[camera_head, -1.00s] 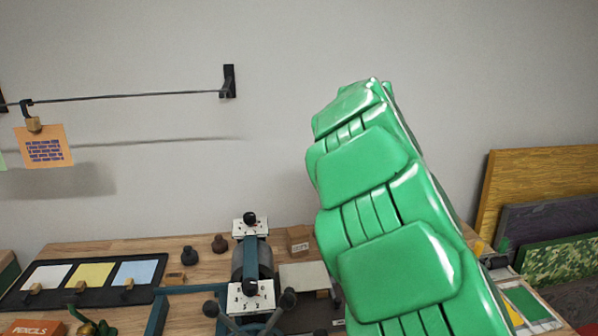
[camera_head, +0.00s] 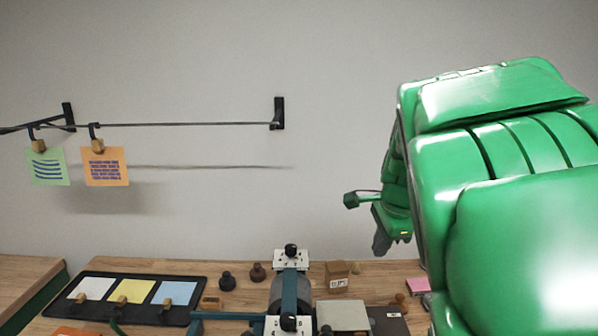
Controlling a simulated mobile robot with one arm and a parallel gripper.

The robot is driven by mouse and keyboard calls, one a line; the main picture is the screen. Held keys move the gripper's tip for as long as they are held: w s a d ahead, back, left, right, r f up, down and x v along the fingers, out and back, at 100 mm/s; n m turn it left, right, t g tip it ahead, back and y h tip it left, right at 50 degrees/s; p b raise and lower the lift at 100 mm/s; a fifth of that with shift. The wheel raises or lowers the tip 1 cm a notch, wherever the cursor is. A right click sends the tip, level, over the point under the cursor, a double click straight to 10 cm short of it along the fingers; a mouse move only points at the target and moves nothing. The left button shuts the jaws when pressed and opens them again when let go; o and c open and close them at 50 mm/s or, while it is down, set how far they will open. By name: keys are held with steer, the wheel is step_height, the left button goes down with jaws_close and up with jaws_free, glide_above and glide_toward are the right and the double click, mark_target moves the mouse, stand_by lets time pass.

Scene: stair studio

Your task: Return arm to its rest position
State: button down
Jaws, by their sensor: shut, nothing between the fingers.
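My green padded arm (camera_head: 520,200) fills the right side of the view, large and close. Behind its near part, my gripper (camera_head: 381,246) hangs downward at the end of a green link, with dark fingers pointing down. It is shut and holds nothing. It is in the air in front of the grey wall, a little above the right part of the wooden bench (camera_head: 375,272). A small green piece on a thin stalk sticks out to its left. The rest of the arm is hidden or out of the frame.
A press with white end plates (camera_head: 290,261) stands on the bench, left of the gripper. A small cardboard box (camera_head: 337,275) and dark knobs stand near it. A black tray (camera_head: 110,275) holds coloured sheets. A wall rail (camera_head: 190,124) carries a green and an orange card.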

steer(key=s+a+r+n+t+y, duration=0.2)
steer(key=s+a+n, duration=0.4)
steer(key=n, duration=0.5)
steer(key=s+d+f+n+g+h, duration=0.1)
steer(key=s+f, duration=0.5)
steer(key=s, duration=0.8)
steer(key=s+d+f+n+g+h, duration=0.2)
steer(key=s+f+n+g, duration=0.2)
steer(key=s, duration=0.9)
step_height(320, 180, down, 2)
steer(key=shift+s+d+g, duration=0.4)
steer(key=shift+g, duration=0.5)
